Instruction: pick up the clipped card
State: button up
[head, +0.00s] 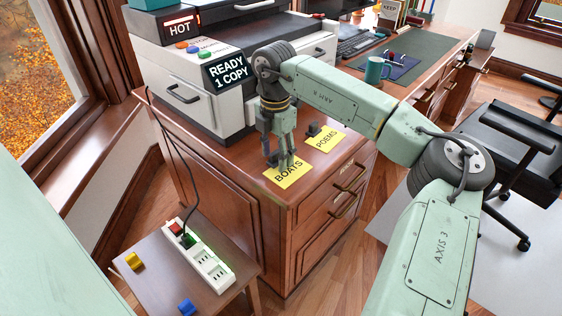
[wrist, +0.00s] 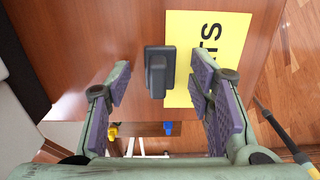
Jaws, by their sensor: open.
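A yellow card marked BOATS (head: 287,178) lies flat on the wooden cabinet top near its front corner. It also shows in the wrist view (wrist: 228,40), where only "TS" is readable. A black clip (wrist: 157,74) overlaps the card's edge there. My gripper (head: 281,162) is low over the BOATS card, pointing down. In the wrist view its fingers are open and apart, one on each side of the clip, touching neither side visibly. A second yellow card marked POEMS (head: 326,140) lies behind to the right, with its own black clip (head: 313,128).
A white copier (head: 190,95) reading HOT and READY 1 COPY stands behind the cards. A low table (head: 150,265) holds a power strip (head: 200,255), a yellow piece (head: 133,261) and a blue piece (head: 187,307). A desk with a teal mug (head: 375,70) is farther back.

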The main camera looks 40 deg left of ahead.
aim_at(276, 152)
jog(key=shift+c, duration=0.5)
jog(key=c, duration=1)
jog(key=shift+o, duration=0.2)
jog(key=shift+r, duration=0.1)
jog(key=shift+r+b, duration=0.3)
jog(key=shift+r, duration=0.25)
notch_tip(276, 152, up, 2)
jog(key=shift+r+b, duration=0.1)
jog(key=shift+b, duration=0.25)
jog(key=s+d+b, duration=0.2)
jog(key=s+d, duration=0.2)
jog(key=s, duration=0.3)
jog(key=s+d+r+b, duration=0.1)
jog(key=s+d+b, duration=0.1)
jog(key=s+d, duration=0.2)
jog(key=s, duration=0.3)
jog(key=shift+r, duration=0.25)
